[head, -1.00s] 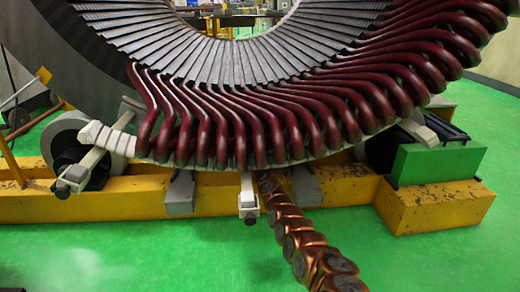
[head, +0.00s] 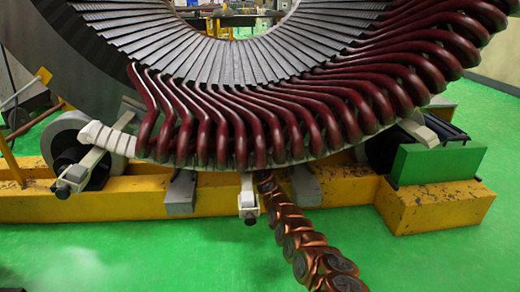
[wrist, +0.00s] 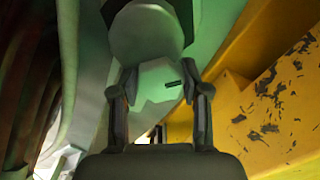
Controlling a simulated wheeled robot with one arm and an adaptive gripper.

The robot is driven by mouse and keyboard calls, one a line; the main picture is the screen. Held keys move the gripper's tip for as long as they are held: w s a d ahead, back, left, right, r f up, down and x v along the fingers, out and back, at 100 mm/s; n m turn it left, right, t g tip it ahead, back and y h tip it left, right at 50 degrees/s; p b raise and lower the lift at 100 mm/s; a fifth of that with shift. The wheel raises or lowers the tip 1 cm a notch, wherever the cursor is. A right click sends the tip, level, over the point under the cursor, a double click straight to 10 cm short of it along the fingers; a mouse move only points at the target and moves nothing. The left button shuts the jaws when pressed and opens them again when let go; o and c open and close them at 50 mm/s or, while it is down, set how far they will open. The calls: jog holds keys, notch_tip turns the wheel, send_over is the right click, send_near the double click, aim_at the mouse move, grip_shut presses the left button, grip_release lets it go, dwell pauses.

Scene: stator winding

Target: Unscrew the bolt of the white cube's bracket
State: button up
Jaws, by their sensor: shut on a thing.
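In the wrist view my gripper (wrist: 160,86) is shut on a pale, faceted bolt head (wrist: 158,80) with a small dark slot. One finger lies on each side of it. A grey-green rounded part (wrist: 147,32) sits just above it in the picture. In the head view a pale bracket (head: 247,190) hangs at the lower middle of the stator rim, with a small block and dark end at its foot. My copper-coloured segmented arm rises beside it. My gripper is hidden there, behind the rim and the coils, so I cannot tell exactly which bracket it touches.
Dark red coils (head: 230,125) line the stator above. The yellow beam (head: 130,198) runs close below; its chipped side (wrist: 270,100) stands right of my gripper in the wrist view. A green block (head: 437,162) sits at the right. The green floor in front is clear.

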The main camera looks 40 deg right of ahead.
jog(key=shift+s+d+n, duration=0.1)
jog(key=shift+n, duration=1.2)
jog(key=shift+f, duration=0.1)
jog(key=o, duration=1.1)
jog(key=shift+o, duration=0.2)
